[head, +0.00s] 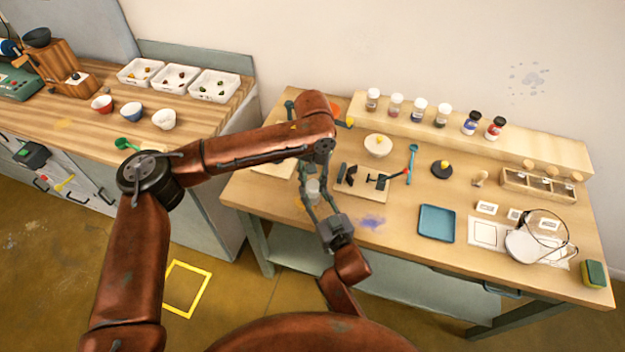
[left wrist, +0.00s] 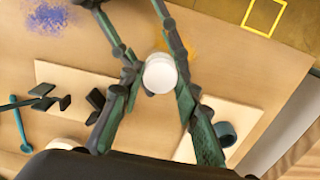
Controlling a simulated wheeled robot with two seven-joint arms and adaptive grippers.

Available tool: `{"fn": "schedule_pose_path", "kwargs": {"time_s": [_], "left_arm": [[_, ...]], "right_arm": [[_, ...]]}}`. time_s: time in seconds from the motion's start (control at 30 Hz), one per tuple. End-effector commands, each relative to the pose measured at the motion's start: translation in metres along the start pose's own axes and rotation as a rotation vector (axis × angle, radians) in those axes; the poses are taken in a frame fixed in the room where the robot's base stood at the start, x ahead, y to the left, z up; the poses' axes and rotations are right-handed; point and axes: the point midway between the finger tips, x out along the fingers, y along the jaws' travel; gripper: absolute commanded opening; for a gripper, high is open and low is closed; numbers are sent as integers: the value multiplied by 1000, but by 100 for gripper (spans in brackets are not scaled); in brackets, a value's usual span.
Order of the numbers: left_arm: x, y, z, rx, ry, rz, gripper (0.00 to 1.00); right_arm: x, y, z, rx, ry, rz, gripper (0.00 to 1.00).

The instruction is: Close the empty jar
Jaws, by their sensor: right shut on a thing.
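A small jar (head: 313,187) with a pale, round white top is held upright above the table's left front part. In the left wrist view its white top (left wrist: 160,75) faces the camera; whether the lid is fully seated cannot be told. My right gripper (head: 317,201) comes from the front and is shut on the jar; its fingers also show at the top of the left wrist view (left wrist: 143,45). My left gripper (left wrist: 157,88) points down over the jar with its fingers spread to either side, a gap showing at the left finger. The jar's contents cannot be made out.
A blue powder patch (head: 370,222) and a blue tray (head: 437,223) are farther right. Several lidded jars line the back shelf (head: 455,125).

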Motion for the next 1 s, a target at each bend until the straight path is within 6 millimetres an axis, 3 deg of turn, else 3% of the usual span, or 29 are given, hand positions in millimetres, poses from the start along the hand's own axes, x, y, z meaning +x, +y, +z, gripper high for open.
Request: {"fn": "schedule_pose_path", "kwargs": {"time_s": [0.4, 0.57, 1.0], "left_arm": [[0, 0, 0, 0, 0, 0, 0], [0, 0, 0, 56, 0, 0, 0], [1, 0, 0, 863, 0, 1, 0]], "right_arm": [[0, 0, 0, 0, -1, 0, 0], [0, 0, 1, 0, -1, 0, 0], [0, 0, 0, 0, -1, 0, 0]]}}
